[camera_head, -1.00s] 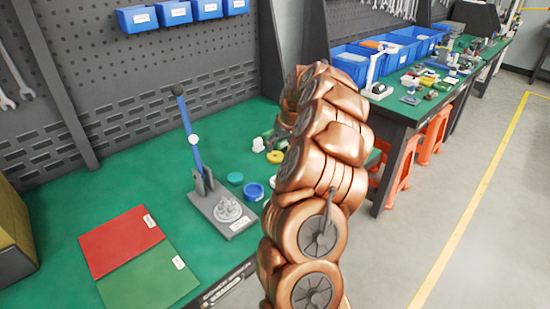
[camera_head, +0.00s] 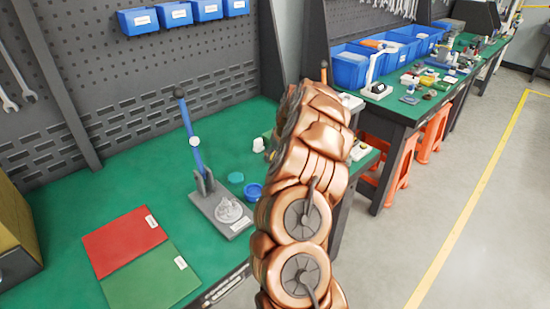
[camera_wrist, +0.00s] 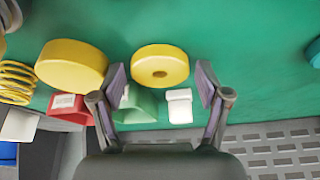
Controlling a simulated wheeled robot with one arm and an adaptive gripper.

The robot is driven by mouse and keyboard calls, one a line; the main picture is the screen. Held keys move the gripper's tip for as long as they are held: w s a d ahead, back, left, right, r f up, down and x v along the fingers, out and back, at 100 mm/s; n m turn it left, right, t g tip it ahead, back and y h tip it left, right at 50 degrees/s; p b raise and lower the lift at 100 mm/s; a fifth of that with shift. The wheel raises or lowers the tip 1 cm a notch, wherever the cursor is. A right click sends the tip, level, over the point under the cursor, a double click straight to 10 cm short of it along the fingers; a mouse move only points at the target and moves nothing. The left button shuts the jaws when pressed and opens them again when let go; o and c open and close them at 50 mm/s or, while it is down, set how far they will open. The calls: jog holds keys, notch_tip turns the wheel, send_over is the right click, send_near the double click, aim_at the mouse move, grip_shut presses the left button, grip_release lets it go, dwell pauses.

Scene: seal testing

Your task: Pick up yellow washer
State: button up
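A yellow washer (camera_wrist: 160,66) with a small centre hole lies on the green bench top in the wrist view. My gripper (camera_wrist: 161,82) is open, with one finger on each side of the washer's near part. I see nothing held, and I cannot tell whether the fingers touch the washer. In the head view my copper-coloured arm hides the washer and the gripper.
A larger yellow disc (camera_wrist: 72,65) lies left of the left finger, beside a yellow spring (camera_wrist: 15,82). A red block (camera_wrist: 70,108), green block (camera_wrist: 138,105) and white piece (camera_wrist: 180,106) sit close by. A lever press (camera_head: 228,213) stands on the bench.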

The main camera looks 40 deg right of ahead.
jog(key=c, duration=0.6)
